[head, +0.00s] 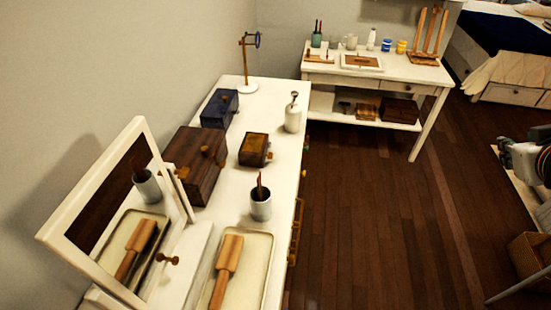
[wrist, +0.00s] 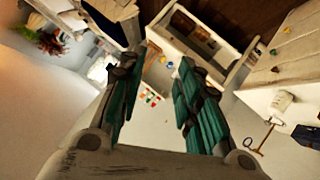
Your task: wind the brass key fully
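A small dark wooden box (head: 254,150) stands on the white dresser, with a brass key (head: 269,156) on its right side. A larger wooden box (head: 193,170) behind it to the left also carries a brass-coloured piece (head: 207,151). A brass knob-like piece (head: 168,260) shows by the mirror base. I cannot tell which piece the task means. My gripper (wrist: 160,62) is open in the wrist view, its two teal-padded fingers apart and nothing between them. It is away from the boxes. Part of my arm shows at the head view's right edge.
The dresser (head: 235,200) also holds a tilting mirror (head: 122,210), a grey cup (head: 261,206), a pump bottle (head: 293,115), a blue box (head: 219,109) and a tray with a brush (head: 228,265). A white side table (head: 395,72) stands behind. Wooden floor (head: 370,225) is open between.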

